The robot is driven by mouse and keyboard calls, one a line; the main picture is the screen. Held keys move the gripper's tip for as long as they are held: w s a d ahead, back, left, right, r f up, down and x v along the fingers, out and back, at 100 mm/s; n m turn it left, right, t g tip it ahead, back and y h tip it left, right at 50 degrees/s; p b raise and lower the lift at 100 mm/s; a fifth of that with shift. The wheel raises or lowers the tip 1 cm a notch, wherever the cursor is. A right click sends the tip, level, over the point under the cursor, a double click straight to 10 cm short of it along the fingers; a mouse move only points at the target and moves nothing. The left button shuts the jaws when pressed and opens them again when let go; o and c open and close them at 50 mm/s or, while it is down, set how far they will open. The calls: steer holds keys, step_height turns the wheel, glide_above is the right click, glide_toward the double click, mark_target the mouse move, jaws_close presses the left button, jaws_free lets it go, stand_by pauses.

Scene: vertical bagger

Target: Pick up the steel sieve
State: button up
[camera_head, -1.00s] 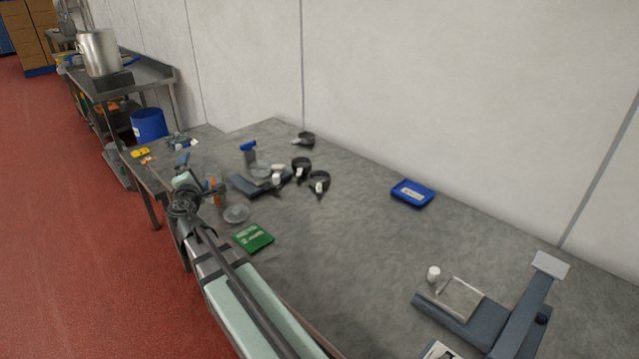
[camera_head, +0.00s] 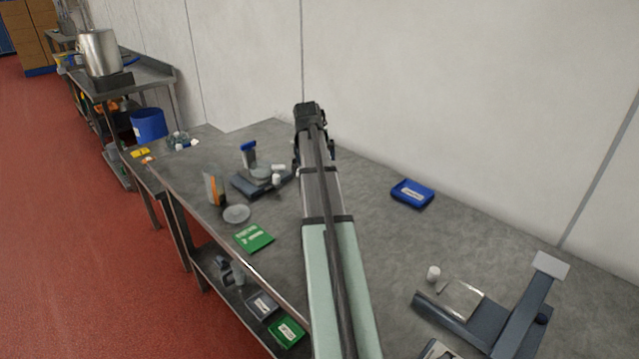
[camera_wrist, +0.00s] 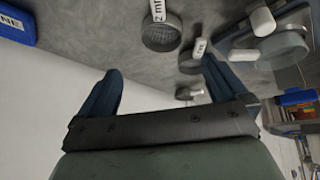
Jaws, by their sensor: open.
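Three round, dark grey sieves with white tags show in the wrist view. The sieve tagged "2 mm" (camera_wrist: 160,38) is at top centre, with mesh visible in its ring. A second sieve (camera_wrist: 190,64) lies beside my right-hand finger, which partly covers it. A third sieve (camera_wrist: 188,93) is lower, close to the same finger. I cannot tell which is the steel one. My gripper (camera_wrist: 162,66) is open and empty, its fingers apart above the table near the wall. In the head view my arm hides most of the sieves.
A blue box (camera_head: 412,193) lies right of my arm. A scale with a dish (camera_head: 262,180) stands to its left. A clear disc (camera_head: 236,213) and a green packet (camera_head: 254,238) lie nearer the front edge. A larger device (camera_head: 500,310) stands at front right. The wall borders the back.

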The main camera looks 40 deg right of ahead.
steer(key=shift+m+y, duration=0.5)
steer(key=shift+y, duration=0.2)
steer(key=x, duration=0.5)
steer(key=s+d+x, duration=0.1)
steer(key=x, duration=0.2)
steer(key=shift+w+x, duration=0.2)
steer(key=shift+x, duration=1.15)
steer(key=shift+w+x, duration=0.2)
steer(key=shift+x, duration=1.1)
steer(key=shift+d+r, duration=0.1)
steer(key=shift+c, duration=0.3)
steer(key=c, duration=0.9)
